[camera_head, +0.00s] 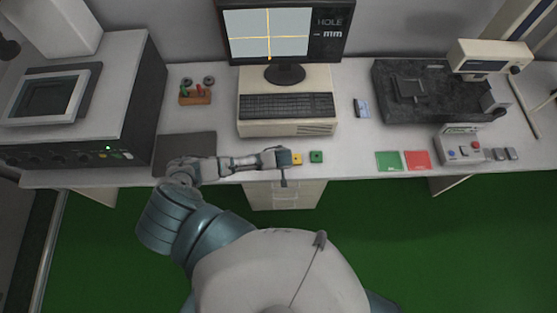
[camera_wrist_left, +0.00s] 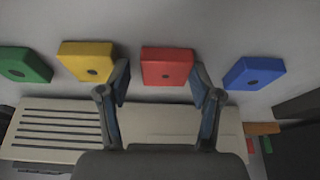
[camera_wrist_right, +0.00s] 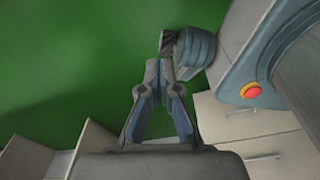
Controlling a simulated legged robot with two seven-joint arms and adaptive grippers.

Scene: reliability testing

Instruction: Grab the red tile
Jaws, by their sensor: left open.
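The red tile (camera_wrist_left: 167,66) is a square block with a dark hole in its face, seen in the left wrist view. My left gripper (camera_wrist_left: 160,78) is open, with its two fingertips on either side of the tile's near part. I cannot tell whether they touch it. In the head view my left gripper (camera_head: 284,162) is over the front edge of the desk and the red tile is hidden there. My right gripper (camera_wrist_right: 160,70) is shut and empty, with its fingertips together above the green floor.
A yellow tile (camera_wrist_left: 86,62) and a blue tile (camera_wrist_left: 255,72) flank the red one. A green tile (camera_wrist_left: 25,65) lies farther left. A keyboard (camera_head: 287,106) is behind them. Green (camera_head: 388,161) and red (camera_head: 417,160) flat cards lie to the right.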

